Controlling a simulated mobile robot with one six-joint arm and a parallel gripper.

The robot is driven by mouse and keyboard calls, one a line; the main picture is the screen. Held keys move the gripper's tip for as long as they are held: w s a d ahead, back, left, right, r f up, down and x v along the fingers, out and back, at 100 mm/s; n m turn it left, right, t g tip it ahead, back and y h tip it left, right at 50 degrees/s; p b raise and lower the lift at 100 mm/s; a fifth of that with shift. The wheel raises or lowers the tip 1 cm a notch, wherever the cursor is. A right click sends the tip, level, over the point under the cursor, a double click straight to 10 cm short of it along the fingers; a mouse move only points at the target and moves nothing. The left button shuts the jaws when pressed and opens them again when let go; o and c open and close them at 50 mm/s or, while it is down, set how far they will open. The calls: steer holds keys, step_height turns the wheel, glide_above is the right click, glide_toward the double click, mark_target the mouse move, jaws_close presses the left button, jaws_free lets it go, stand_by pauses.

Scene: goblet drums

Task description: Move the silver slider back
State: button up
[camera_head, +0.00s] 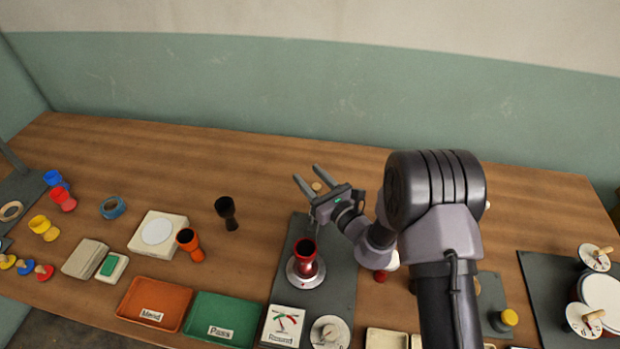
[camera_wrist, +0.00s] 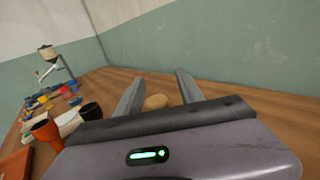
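I cannot make out for certain which thing is the silver slider. A round silver base (camera_head: 292,274) holds a small red goblet drum (camera_head: 305,256) upright on a dark grey board (camera_head: 341,272). My gripper (camera_head: 306,173) is open over the back part of the table, behind that board. Its two fingers also show spread apart in the wrist view (camera_wrist: 160,77). A small tan round thing (camera_head: 317,187) shows between the fingers, also in the wrist view (camera_wrist: 157,101); I cannot tell whether it touches them. My arm hides part of the table to the right.
Left of the board are a black goblet (camera_head: 227,212), an orange goblet (camera_head: 190,244) and a white pad (camera_head: 157,232). Orange (camera_head: 133,298) and green (camera_head: 243,308) trays lie in front. A dial (camera_head: 329,331) sits at the board's front. The table's back left is clear.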

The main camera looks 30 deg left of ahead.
steer(key=shift+s, duration=0.1)
steer(key=p+v, duration=0.1)
steer(key=v, duration=1.6)
steer(key=shift+d, duration=0.2)
steer(key=shift+s, duration=0.1)
